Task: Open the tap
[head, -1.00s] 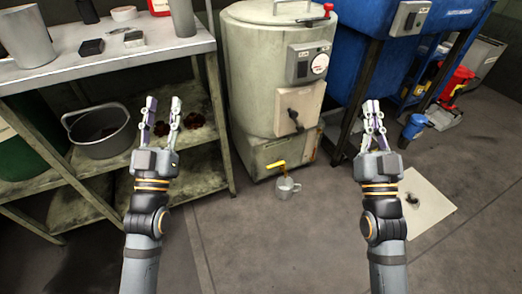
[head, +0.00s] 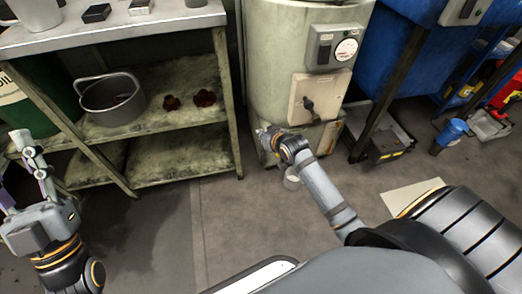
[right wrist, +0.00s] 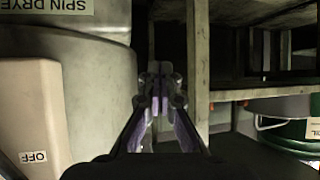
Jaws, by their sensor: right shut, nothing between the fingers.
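The tap with a yellow handle, low on the front of the drum-shaped spin dryer (head: 275,55), is hidden behind my right gripper and wrist in the head view. My right gripper (head: 264,134) is beside the dryer's lower front, near where the tap sits. In the right wrist view its fingers (right wrist: 163,80) are shut and empty, with the dryer's side to the left; no tap shows there. A pale mug (head: 291,182) stands on the floor below, partly covered by my right arm. My left gripper (head: 14,160) is open and empty at the far left.
A metal shelf (head: 185,150) with a grey bucket (head: 112,98) stands left of the dryer. A boxy cover (head: 318,97) with a dark knob juts from the dryer. A blue machine (head: 395,70) stands at right.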

